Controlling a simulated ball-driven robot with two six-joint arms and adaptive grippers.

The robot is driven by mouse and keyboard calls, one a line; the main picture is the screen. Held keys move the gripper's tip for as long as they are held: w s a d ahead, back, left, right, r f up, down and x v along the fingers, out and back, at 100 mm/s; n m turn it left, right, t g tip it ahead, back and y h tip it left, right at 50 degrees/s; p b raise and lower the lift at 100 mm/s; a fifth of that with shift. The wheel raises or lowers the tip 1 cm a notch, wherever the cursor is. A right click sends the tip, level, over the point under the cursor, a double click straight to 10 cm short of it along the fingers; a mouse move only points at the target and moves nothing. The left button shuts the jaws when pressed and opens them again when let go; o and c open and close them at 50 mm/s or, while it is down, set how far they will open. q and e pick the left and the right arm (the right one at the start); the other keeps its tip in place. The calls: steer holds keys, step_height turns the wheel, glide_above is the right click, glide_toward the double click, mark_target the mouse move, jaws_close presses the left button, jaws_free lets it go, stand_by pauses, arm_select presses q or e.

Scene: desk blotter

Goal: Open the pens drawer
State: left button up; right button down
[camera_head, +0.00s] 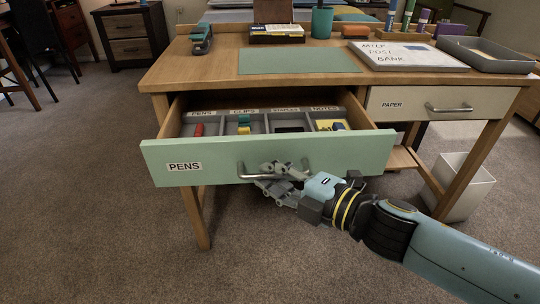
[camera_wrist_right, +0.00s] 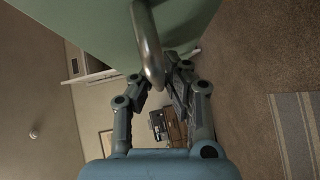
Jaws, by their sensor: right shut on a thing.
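The pens drawer (camera_head: 220,174) has a pale green front with a "PENS" label. It stands pulled out from the left side of the wooden desk, and its inside shows. Its metal bar handle (camera_head: 246,175) is on the front. My right gripper (camera_head: 276,174) is at the handle, shut on it. In the right wrist view the handle (camera_wrist_right: 148,45) runs down between the fingers of my right gripper (camera_wrist_right: 157,88), with the green drawer front (camera_wrist_right: 85,25) beyond it. My left gripper is not in view.
A grey divided tray (camera_head: 258,118) in the drawer holds small items. The closed paper drawer (camera_head: 390,104) is at the right. A white bin (camera_head: 467,190) stands below on the carpet. Carpet in front is clear.

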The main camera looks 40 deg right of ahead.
steer(key=shift+s+a+r, duration=0.2)
steer(key=shift+s+a, duration=0.45)
steer(key=shift+s, duration=0.3)
steer(key=c, duration=1.4)
jaws_free()
steer(key=shift+s, duration=0.1)
steer(key=shift+f, duration=0.1)
steer(key=v, duration=1.2)
